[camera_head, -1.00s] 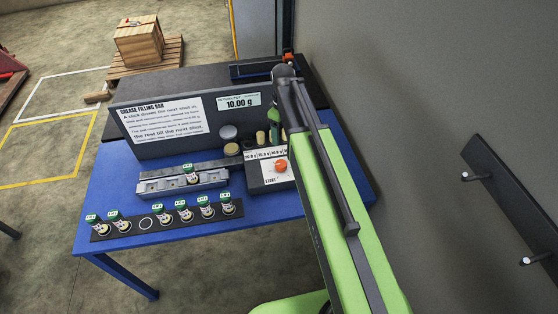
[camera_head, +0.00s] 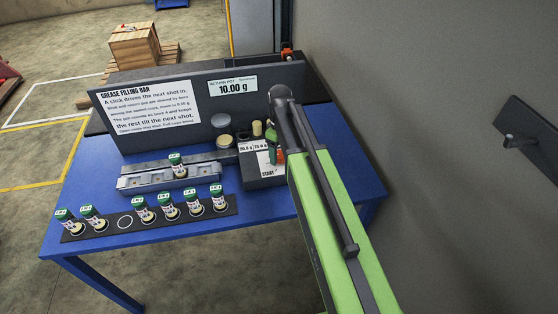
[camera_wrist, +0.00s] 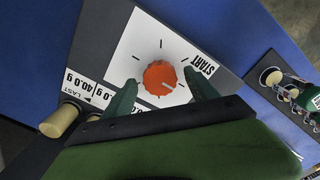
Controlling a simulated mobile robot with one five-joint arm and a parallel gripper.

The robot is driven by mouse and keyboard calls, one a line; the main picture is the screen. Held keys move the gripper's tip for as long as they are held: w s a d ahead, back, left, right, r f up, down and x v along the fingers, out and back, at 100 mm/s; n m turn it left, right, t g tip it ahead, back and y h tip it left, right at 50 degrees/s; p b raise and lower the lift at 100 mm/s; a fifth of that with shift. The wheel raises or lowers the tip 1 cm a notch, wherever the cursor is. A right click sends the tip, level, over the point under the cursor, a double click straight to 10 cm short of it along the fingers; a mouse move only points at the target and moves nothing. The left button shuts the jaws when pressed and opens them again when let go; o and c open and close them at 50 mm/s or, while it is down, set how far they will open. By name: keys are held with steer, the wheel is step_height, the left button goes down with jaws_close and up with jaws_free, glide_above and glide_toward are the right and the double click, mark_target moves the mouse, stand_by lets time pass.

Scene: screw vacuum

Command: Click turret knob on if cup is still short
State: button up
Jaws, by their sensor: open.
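An orange turret knob (camera_wrist: 160,77) with a white mark sits on a white dial plate in the wrist view. Its white mark points to the lower right, below the word START. My gripper (camera_wrist: 159,80) is open, its two green fingers on either side of the knob; I cannot tell if they touch it. In the head view my gripper (camera_head: 273,148) hangs over the dark control box (camera_head: 262,182), largely covering the knob. A green-capped cup (camera_head: 178,167) stands on the grey metal rail (camera_head: 140,182). The display (camera_head: 233,87) reads 10.00 g.
Several similar cups stand on a black strip (camera_head: 105,240) at the table's front, with one empty ring (camera_head: 125,222). A sign panel (camera_head: 150,105) stands behind. Light-topped plugs (camera_head: 257,128) sit near the box. The blue table (camera_head: 80,195) is clear at its left.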

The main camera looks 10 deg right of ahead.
steer(key=shift+c, duration=0.2)
steer(key=c, duration=1.3)
steer(key=shift+m, duration=0.4)
steer(key=m, duration=0.4)
steer(key=shift+m, duration=0.4)
steer(key=m, duration=0.6)
